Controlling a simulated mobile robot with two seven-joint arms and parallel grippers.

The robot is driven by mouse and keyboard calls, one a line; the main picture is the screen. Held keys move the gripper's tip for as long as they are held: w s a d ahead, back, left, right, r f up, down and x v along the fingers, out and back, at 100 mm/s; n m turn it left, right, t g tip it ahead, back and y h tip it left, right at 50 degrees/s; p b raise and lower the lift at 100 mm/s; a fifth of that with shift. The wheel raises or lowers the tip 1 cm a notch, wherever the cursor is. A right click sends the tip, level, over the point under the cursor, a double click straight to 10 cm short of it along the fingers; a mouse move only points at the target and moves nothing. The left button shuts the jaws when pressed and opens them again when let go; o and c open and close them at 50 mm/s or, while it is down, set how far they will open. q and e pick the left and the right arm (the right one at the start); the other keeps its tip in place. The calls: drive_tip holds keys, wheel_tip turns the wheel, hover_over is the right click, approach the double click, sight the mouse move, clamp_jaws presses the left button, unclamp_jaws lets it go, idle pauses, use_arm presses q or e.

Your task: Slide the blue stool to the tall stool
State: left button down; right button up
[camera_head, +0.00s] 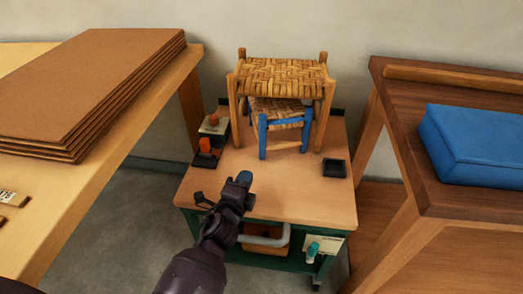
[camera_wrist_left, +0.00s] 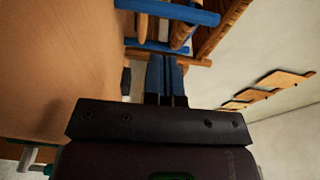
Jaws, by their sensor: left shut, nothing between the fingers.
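The tall stool (camera_head: 283,76) has a woven seat and natural wood legs and stands at the back of the small workbench top. The blue stool (camera_head: 284,122), lower, with blue legs and a woven seat, stands under and slightly in front of the tall one's seat. My left gripper (camera_head: 243,179) is shut and empty above the bench top, in front of the blue stool and a little to its left. In the left wrist view the shut fingers (camera_wrist_left: 166,78) point toward blue rails of the blue stool (camera_wrist_left: 170,12); contact cannot be told. My right gripper is not seen.
A small black tray (camera_head: 334,168) lies right of the stools. Orange and black items (camera_head: 206,153) sit at the left edge of the bench top (camera_head: 290,195). Side tables hold brown boards (camera_head: 85,85) and a blue case (camera_head: 480,145). The bench top's front is mostly clear.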

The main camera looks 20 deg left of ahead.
sight(262, 145)
use_arm(q)
drive_tip(key=w, duration=0.3)
drive_tip(key=w+b, duration=0.1)
drive_tip(key=w, duration=0.2)
drive_tip(key=w+a, duration=0.1)
drive_tip(key=w, duration=0.3)
drive_tip(key=shift+w+a+f, duration=0.1)
drive_tip(key=shift+f, duration=0.05)
drive_tip(key=shift+w+a+b, duration=0.1)
drive_tip(key=shift+w+b, duration=0.2)
drive_tip(key=shift+w, duration=0.45)
drive_tip(key=shift+w, duration=0.1)
drive_tip(key=shift+w+a+b, duration=0.15)
drive_tip(key=shift+w+b, duration=0.2)
drive_tip(key=shift+w, duration=0.95)
drive_tip(key=shift+s, duration=0.1)
